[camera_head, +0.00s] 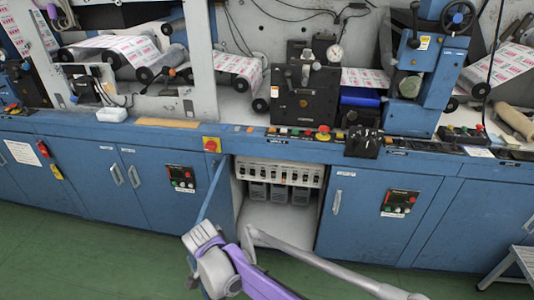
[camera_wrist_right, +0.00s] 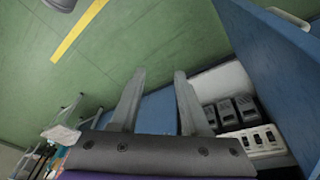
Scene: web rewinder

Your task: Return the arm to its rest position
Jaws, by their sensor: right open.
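My right gripper (camera_wrist_right: 159,75) shows in the right wrist view with its two grey fingers apart and nothing between them. In the head view, grey and purple links of my arm lie low in the middle, in front of the open cabinet; the fingers cannot be made out there. The blue cabinet door (camera_head: 214,194) stands swung open at the cabinet's left side. In the right wrist view a blue panel (camera_wrist_right: 265,45) is close by at the upper right. My left gripper is not in view.
The open cabinet holds a row of breakers (camera_head: 280,173) above grey units. The blue machine front (camera_head: 270,146) runs across the view, with rolls and controls above. A small step (camera_head: 517,262) stands at the right. The green floor (camera_head: 110,262) is clear at the left.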

